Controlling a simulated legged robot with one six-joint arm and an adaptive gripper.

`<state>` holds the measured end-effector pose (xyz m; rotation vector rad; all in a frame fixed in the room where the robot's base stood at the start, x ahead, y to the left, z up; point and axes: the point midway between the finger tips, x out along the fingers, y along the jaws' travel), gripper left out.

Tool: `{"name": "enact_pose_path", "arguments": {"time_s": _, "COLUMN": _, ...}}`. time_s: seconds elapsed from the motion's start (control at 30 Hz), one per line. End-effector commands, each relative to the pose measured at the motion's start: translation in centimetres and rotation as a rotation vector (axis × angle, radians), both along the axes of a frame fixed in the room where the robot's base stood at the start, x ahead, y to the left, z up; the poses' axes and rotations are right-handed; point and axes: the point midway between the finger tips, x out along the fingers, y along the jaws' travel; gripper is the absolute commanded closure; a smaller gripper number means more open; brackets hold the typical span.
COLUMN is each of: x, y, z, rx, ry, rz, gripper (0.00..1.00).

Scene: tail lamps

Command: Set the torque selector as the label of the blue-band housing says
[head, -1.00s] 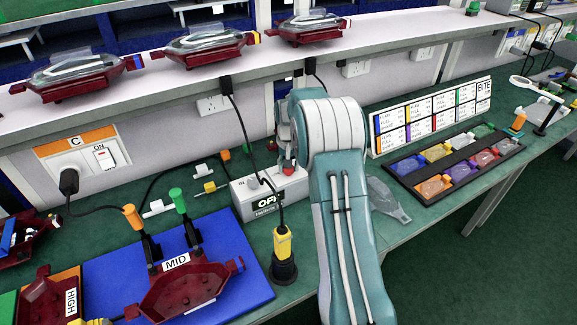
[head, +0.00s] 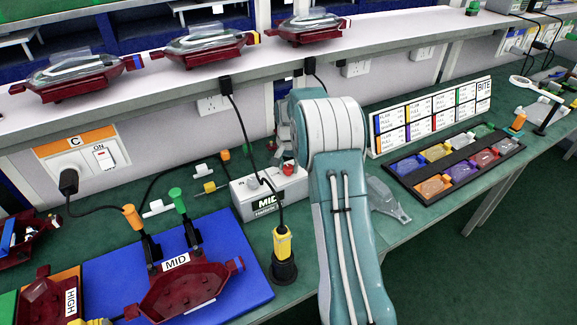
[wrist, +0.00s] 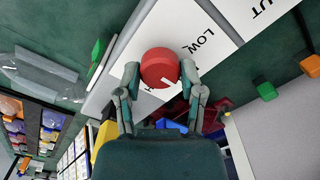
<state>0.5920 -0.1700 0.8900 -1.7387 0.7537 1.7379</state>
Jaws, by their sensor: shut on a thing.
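The torque selector is a red knob (wrist: 159,68) on a pale box (head: 240,192). My gripper (wrist: 160,82) is shut on the knob, with a finger on each side of it. The word LOW shows beside the knob, and other lettering is partly hidden. In the head view the knob (head: 289,169) shows small next to my arm, which hides much of the gripper. The display (head: 266,204) on the box's front reads MID. The dark red housing (head: 185,288) with a blue band at its right end lies on the blue mat (head: 245,290). Its label (head: 176,262) reads MID.
Another dark red housing (head: 45,300), labelled HIGH, lies at the left. A yellow-and-black driver (head: 283,250) stands in front of the box. A clear cover (head: 388,199) lies right of my arm. A divided tray (head: 455,165) of coloured parts is further right.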

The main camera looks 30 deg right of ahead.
Motion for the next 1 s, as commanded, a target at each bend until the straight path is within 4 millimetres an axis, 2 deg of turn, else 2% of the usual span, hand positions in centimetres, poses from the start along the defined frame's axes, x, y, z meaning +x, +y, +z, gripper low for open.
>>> {"name": "enact_pose_path", "arguments": {"time_s": 0.17, "x": -0.2, "y": 0.2, "z": -0.4, "rx": 0.004, "ry": 0.009, "rz": 0.001, "gripper": 0.97}}
{"name": "enact_pose_path", "arguments": {"time_s": 0.2, "x": -0.2, "y": 0.2, "z": -0.4, "rx": 0.004, "ry": 0.009, "rz": 0.002, "gripper": 0.36}}
{"name": "enact_pose_path", "arguments": {"time_s": 0.23, "x": -0.2, "y": 0.2, "z": -0.4, "rx": 0.004, "ry": 0.009, "rz": 0.002, "gripper": 0.23}}
{"name": "enact_pose_path", "arguments": {"time_s": 0.27, "x": -0.2, "y": 0.2, "z": -0.4, "rx": 0.004, "ry": 0.008, "rz": 0.002, "gripper": 0.15}}
{"name": "enact_pose_path", "arguments": {"time_s": 0.73, "x": 0.0, "y": 0.0, "z": 0.5, "rx": 0.001, "ry": -0.001, "rz": 0.002, "gripper": 0.15}}
{"name": "enact_pose_path", "arguments": {"time_s": 0.87, "x": 0.0, "y": 0.0, "z": 2.5, "rx": -0.001, "ry": -0.004, "rz": 0.002, "gripper": 0.15}}
{"name": "enact_pose_path", "arguments": {"time_s": 1.0, "x": 0.1, "y": 0.0, "z": 5.4, "rx": 0.0, "ry": -0.003, "rz": 0.002, "gripper": 0.15}}
